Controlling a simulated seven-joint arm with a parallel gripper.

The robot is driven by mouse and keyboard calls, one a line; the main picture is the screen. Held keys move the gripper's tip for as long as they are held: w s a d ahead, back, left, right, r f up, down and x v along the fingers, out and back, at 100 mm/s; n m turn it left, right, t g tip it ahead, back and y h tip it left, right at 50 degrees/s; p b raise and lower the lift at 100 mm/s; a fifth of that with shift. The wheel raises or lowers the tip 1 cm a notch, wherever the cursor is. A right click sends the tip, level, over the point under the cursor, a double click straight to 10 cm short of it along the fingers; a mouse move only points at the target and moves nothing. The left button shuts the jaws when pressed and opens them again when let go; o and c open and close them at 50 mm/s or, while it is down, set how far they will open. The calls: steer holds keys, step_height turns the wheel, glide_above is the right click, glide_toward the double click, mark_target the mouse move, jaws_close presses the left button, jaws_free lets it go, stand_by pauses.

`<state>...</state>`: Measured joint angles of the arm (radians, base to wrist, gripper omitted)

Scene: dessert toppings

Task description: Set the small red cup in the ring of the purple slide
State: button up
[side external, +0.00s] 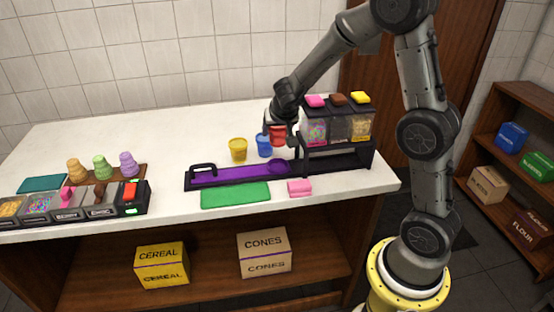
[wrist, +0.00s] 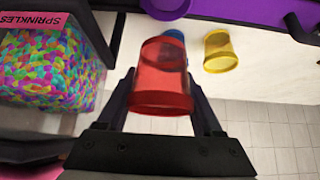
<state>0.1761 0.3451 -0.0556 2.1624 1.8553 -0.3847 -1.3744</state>
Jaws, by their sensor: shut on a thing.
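The small red cup (side external: 277,136) is held in my gripper, above the counter near the dispensers. In the wrist view the red cup (wrist: 162,78) sits between the two fingers of my gripper (wrist: 165,105), which is shut on it. The purple slide (side external: 235,174) lies in a black frame on the counter, with its ring (side external: 279,166) at the right end, just below the held cup in the side view. The ring (wrist: 166,8) shows partly at the top of the wrist view, ahead of the cup and apart from it.
A blue cup (side external: 264,146) and a yellow cup (side external: 238,149) stand behind the slide. The topping dispensers (side external: 336,122) stand close to the right of my gripper. A green mat (side external: 236,195) and a pink block (side external: 300,187) lie in front. The counter's back left is clear.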

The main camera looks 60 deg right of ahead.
mark_target(276, 163)
steer(key=shift+f, duration=4.15)
steer(key=shift+f, duration=0.15)
steer(key=o, duration=1.4)
steer(key=shift+o, duration=0.2)
